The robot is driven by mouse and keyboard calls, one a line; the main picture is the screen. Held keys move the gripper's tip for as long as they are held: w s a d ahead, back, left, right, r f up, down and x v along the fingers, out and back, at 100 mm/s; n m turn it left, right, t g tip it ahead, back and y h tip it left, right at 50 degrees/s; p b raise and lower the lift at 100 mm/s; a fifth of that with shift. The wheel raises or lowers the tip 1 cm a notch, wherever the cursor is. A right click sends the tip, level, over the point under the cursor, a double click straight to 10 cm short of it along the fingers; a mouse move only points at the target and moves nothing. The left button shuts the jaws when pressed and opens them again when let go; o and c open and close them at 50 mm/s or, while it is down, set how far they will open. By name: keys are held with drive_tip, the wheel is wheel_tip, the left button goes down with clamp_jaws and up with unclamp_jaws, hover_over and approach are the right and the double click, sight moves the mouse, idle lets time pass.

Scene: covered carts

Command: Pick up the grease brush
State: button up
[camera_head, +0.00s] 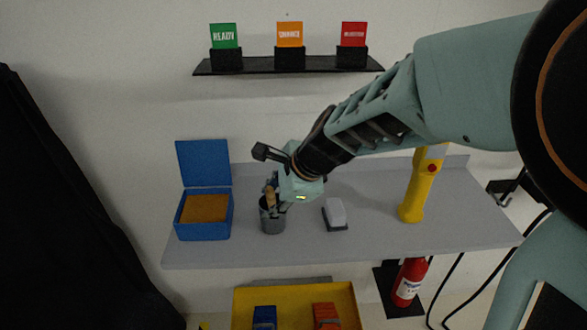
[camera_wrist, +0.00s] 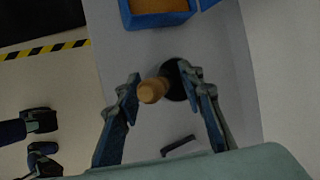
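The grease brush stands upright in a grey cup (camera_head: 272,222), with its wooden handle (camera_head: 270,196) sticking up above the rim. In the wrist view the rounded handle end (camera_wrist: 152,91) points toward the camera, and the dark mouth of the cup (camera_wrist: 176,76) lies behind it. The bristles are hidden in the cup. My gripper (camera_head: 276,194) is just above the cup. In the wrist view its two fingers (camera_wrist: 160,80) are apart, one on each side of the handle, with gaps visible.
An open blue box (camera_head: 204,228) with an orange-brown filling stands left of the cup. A white-topped block (camera_head: 336,213) and a yellow upright tool (camera_head: 415,193) stand to the right on the grey table (camera_head: 370,240). A shelf (camera_head: 255,70) with three signs hangs above.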

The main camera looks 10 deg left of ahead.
clamp_jaws()
drive_tip(key=shift+r, duration=0.1)
